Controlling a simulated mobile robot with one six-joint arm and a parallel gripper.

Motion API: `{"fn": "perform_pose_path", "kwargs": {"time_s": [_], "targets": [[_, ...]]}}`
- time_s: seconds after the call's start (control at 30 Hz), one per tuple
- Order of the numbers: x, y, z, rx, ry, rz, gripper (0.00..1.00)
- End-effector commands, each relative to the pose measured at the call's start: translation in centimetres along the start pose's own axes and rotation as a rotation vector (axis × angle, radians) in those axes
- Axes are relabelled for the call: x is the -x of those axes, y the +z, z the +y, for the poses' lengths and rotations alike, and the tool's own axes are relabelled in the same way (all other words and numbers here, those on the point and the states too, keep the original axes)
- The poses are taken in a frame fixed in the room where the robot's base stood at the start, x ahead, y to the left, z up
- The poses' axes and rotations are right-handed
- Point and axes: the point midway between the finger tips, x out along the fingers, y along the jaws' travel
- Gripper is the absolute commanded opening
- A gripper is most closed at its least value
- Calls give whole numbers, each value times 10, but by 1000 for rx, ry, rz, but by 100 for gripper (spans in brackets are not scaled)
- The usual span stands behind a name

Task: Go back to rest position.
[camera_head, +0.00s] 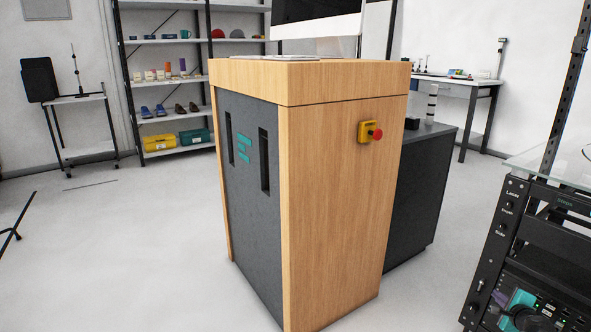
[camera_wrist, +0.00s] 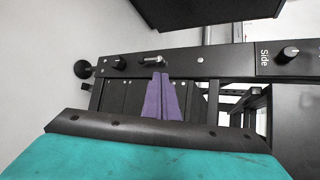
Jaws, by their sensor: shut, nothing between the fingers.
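My gripper (camera_wrist: 160,76) shows in the wrist view as two purple fingers, closed together with nothing between them. Its teal body fills the bottom of that view. The fingertips are close to a small metal toggle or pin (camera_wrist: 151,59) on a black panel (camera_wrist: 215,62); I cannot tell if they touch it. In the head view my gripper (camera_head: 498,297) is at the lower right, in front of a black equipment rack (camera_head: 545,235), partly cut off by the frame edge.
The rack carries knobs labelled Laser, Depth and Side; the Side knob (camera_wrist: 287,53) shows up close. A wooden cabinet (camera_head: 335,190) with a red emergency button (camera_head: 376,133) stands mid-view. Shelves (camera_head: 165,90) and a workbench (camera_head: 450,82) stand behind. Floor at left is mostly clear.

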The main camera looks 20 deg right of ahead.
Motion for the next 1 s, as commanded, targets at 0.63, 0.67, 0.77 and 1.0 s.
{"fn": "perform_pose_path", "kwargs": {"time_s": [0.63, 0.67, 0.77, 1.0], "targets": [[-28, 242, 69, 106, 209, -250, 0], [-26, 253, 75, 115, 223, -261, 0], [-20, 289, 96, 151, 270, -300, 0], [8, 370, 154, 261, 394, -398, 0]]}}
